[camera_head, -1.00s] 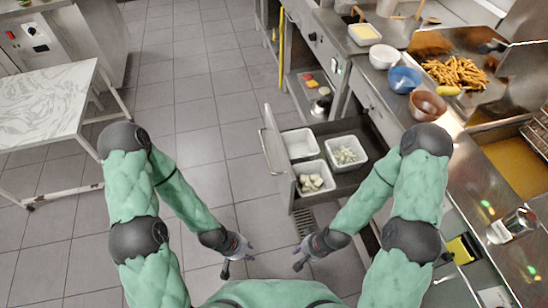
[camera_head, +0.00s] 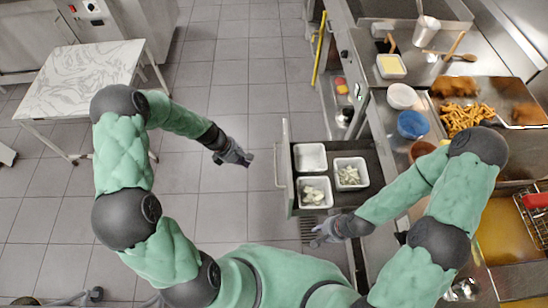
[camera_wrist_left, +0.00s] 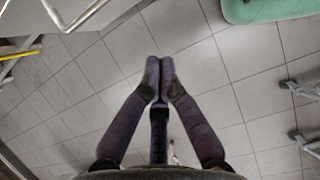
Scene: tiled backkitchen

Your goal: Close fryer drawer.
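The fryer drawer (camera_head: 340,197) stands open in the head view, pulled out to the left from the counter. Its front panel with a bar handle (camera_head: 279,168) faces left. The drawer's handle edge (camera_wrist_left: 85,15) shows at upper left there. My right gripper (camera_head: 317,236) is just below the drawer's near side; its finger opening is unclear.
The counter (camera_head: 375,110) on the right carries bowls, a tub and fries, with a fryer basin (camera_head: 505,235) nearer me. A white-topped table (camera_head: 80,75) stands at the upper left. The tiled floor (camera_head: 225,90) left of the drawer is clear.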

